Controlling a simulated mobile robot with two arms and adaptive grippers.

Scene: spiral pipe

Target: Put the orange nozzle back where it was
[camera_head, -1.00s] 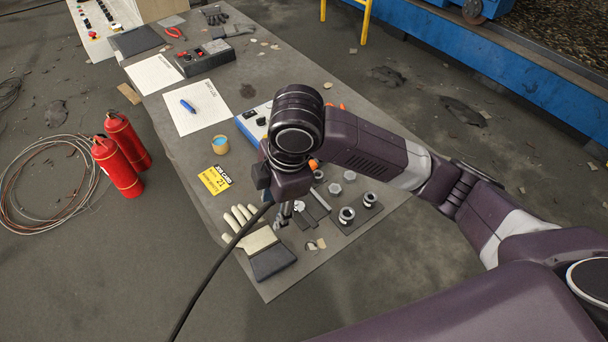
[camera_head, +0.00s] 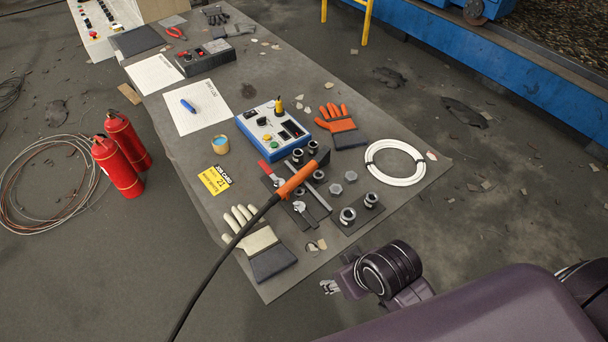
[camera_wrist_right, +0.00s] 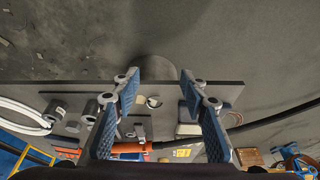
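The orange nozzle (camera_head: 297,181), with a black tip and a black cable, lies on the grey table (camera_head: 385,100), across the area of tools and metal fittings. Its cable runs off the table's front left edge. It also shows in the right wrist view (camera_wrist_right: 130,147), partly behind a finger. My right gripper (camera_head: 330,287) is just off the table's near right edge, clear of the nozzle. In the right wrist view its two blue-padded fingers (camera_wrist_right: 159,80) stand apart with nothing held between them. My left gripper is not in view.
Dark metal fittings (camera_head: 348,216) stand near the right edge. A blue control box (camera_head: 273,136), orange glove (camera_head: 337,117), white cable coil (camera_head: 395,162), and pale glove (camera_head: 258,242) lie around the nozzle. Red extinguishers (camera_head: 118,168) stand on the floor at left.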

